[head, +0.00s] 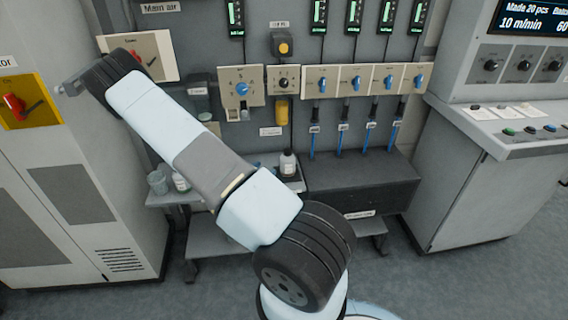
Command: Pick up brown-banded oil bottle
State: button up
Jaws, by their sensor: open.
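A pale bottle (288,165) with a dark cap and a dark band stands on a low grey shelf, right of my arm; the band's colour is too small to be sure of. Another white bottle (181,182) with a greenish label stands at the shelf's left end, partly hidden by my arm. I cannot tell for certain which is the brown-banded one. My gripper (66,89) is at the upper left, far from both bottles, open with nothing seen in it.
The low shelf (165,200) also holds grey cups (158,182) at its left. A dark box (350,187) stands to its right. Behind is a panel with valves and gauges. Grey cabinets (75,190) close off the left and a console (470,170) the right.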

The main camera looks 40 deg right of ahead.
aim_at(285, 155)
jog(key=d, duration=0.3)
jog(key=d+h, duration=0.1)
jog(key=d, duration=0.2)
jog(key=d+h, duration=0.1)
jog(key=d, duration=0.2)
jog(key=shift+w+d+f, duration=0.25)
jog(key=shift+w+x, duration=0.2)
jog(key=shift+x, duration=1.2)
jog(key=shift+w+x, duration=0.15)
jog(key=shift+x, duration=1.25)
jog(key=shift+a, duration=0.15)
grip_shut()
